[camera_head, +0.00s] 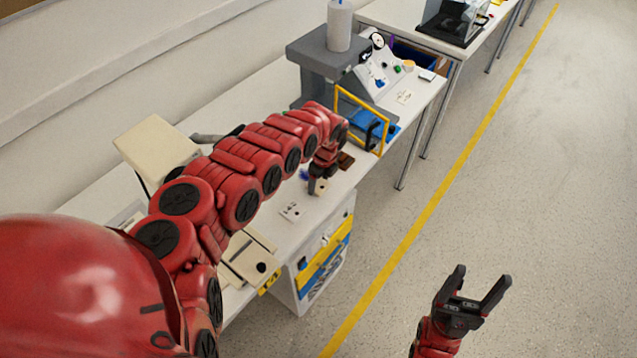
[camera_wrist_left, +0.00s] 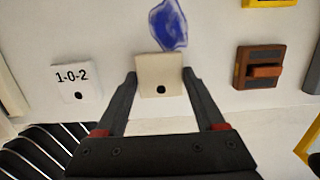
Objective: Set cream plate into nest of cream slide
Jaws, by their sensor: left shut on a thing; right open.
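My left gripper (camera_head: 317,187) is shut on the cream plate (camera_wrist_left: 158,68), a small square with a dark round hole near its edge. The left wrist view shows a finger along each side of it; I cannot tell if the plate touches the bench. In the head view the plate (camera_head: 321,186) is partly hidden by the gripper. A flat cream piece with a dark slot and a black knob, which looks like the cream slide (camera_head: 240,262), lies on the bench nearer to me, partly behind my left arm; its nest is not clear. My right gripper (camera_head: 473,295) is open and empty over the floor.
A white plate marked 1-0-2 (camera_wrist_left: 78,78) lies left of the cream plate in the left wrist view. A blue patch (camera_wrist_left: 168,24) and a brown switch (camera_wrist_left: 264,67) are beyond and to the right. A yellow frame (camera_head: 362,117) stands on the bench.

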